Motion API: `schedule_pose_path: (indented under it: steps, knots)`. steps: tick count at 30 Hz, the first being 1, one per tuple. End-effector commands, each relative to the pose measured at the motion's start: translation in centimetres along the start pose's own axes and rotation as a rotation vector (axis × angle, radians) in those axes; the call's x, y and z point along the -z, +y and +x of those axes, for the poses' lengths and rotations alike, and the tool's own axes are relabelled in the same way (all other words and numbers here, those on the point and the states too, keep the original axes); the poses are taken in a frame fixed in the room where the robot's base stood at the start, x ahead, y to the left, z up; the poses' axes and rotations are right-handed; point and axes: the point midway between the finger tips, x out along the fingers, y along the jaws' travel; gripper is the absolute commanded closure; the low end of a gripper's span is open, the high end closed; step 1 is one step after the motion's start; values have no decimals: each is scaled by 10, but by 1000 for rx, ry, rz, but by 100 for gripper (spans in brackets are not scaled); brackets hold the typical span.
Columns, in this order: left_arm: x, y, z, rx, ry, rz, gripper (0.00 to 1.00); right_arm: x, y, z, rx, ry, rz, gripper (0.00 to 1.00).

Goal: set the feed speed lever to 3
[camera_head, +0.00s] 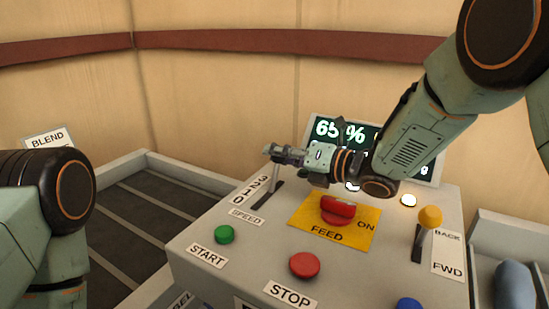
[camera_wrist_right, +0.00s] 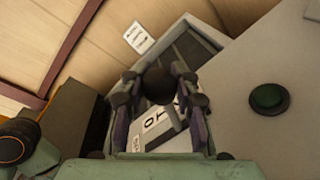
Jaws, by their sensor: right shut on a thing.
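The feed speed lever (camera_head: 275,178) stands in a dark slot (camera_head: 266,195) beside a 3-2-1-0 scale (camera_head: 252,190) on the grey console. Its stem rises near the upper, 3-2 end of the slot; the exact number is hard to tell. My right gripper (camera_head: 272,151) is shut on the lever's top, reaching in from the right. In the right wrist view, the dark round knob (camera_wrist_right: 157,85) sits between the fingertips of the right gripper (camera_wrist_right: 155,88), with the scale plate partly hidden below. My left gripper is outside the view; only my left arm shows.
Near the lever are a green START button (camera_head: 224,234), a red STOP button (camera_head: 304,264) and a red FEED switch (camera_head: 337,208) on a yellow plate. A yellow-knobbed BACK/FWD lever (camera_head: 429,219) stands right. A display (camera_head: 327,128) reading 65 % is behind my right arm.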

Motion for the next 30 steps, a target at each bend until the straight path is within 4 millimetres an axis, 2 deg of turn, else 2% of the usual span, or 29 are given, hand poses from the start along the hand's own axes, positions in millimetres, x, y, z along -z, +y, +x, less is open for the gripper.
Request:
schedule_pose_path:
  steps: [1,6,22,23,30]
  knots:
    - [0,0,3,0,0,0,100,1,-6,0,8,-2,0,100]
    - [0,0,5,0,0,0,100,-1,-11,0,10,-2,-2,100]
    - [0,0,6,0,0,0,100,-1,-14,0,13,-2,-1,100]
    - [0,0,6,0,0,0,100,-1,-14,0,13,-2,0,70]
    - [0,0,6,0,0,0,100,-2,-12,0,9,-2,-2,50]
